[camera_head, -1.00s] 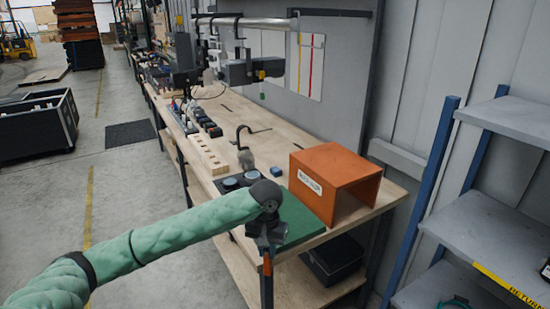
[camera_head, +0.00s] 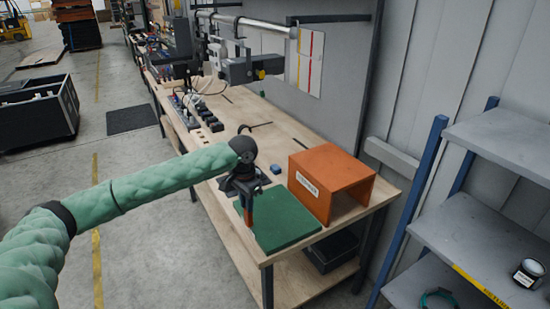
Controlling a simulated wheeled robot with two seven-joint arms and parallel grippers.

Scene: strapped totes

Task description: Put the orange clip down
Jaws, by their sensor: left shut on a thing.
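My left gripper (camera_head: 247,208) points down over the left part of the green mat at the near end of the workbench. It is shut on the orange clip (camera_head: 249,216), a small narrow orange piece between its fingers. Whether the clip touches the mat (camera_head: 285,230) I cannot tell. The clip is partly hidden by the dark fingers. My right gripper is not in view.
An orange open-fronted box (camera_head: 312,190) with a white label stands on the bench (camera_head: 225,208), right of the mat. A small blue block (camera_head: 276,169) lies behind the mat. A grey shelf rack (camera_head: 470,235) stands at the right. The mat's near part is clear.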

